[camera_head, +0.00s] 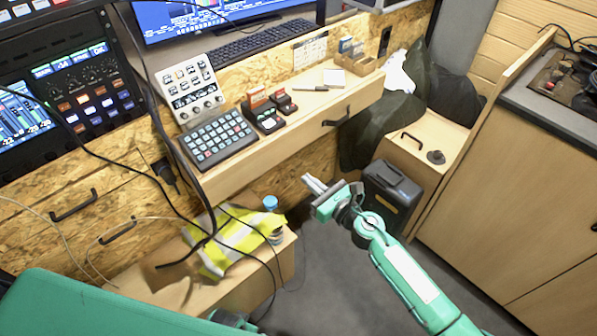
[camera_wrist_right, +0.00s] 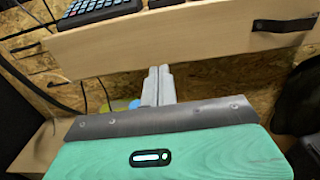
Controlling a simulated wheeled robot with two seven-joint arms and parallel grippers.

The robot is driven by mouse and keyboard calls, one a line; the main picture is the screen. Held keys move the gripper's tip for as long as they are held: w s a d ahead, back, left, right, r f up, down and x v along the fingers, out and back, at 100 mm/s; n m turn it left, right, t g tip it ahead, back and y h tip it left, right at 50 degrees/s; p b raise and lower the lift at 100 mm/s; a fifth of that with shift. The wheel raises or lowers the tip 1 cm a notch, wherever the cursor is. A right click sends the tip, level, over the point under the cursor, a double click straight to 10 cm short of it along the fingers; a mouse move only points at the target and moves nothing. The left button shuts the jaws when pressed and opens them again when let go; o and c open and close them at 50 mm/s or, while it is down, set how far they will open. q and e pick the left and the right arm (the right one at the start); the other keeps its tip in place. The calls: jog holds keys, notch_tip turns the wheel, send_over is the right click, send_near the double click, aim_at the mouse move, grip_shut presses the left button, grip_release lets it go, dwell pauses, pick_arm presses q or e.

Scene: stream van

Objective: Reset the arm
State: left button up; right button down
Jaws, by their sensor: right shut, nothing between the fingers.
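My right arm comes in from the lower right in the head view. Its gripper (camera_head: 314,184) is held in the air in front of the desk shelf's front board. In the right wrist view the two grey fingers of the right gripper (camera_wrist_right: 158,85) are side by side and shut, with nothing held. They point toward the wooden drawer front (camera_wrist_right: 180,40). A green part of my own body fills the lower left of the head view, and a small green piece shows at the bottom edge. My left gripper cannot be made out.
A wooden shelf (camera_head: 300,120) carries a button keypad (camera_head: 218,138), a mixer panel (camera_head: 188,88) and small boxes. A hi-vis vest (camera_head: 235,240) and a blue-capped bottle (camera_head: 270,203) lie on the low bench. A black case (camera_head: 390,190) stands close right of the gripper. Dark cables hang at left.

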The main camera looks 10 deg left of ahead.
jog(key=v, duration=0.2)
jog(key=shift+s+d, duration=0.15)
jog(key=shift+d, duration=0.1)
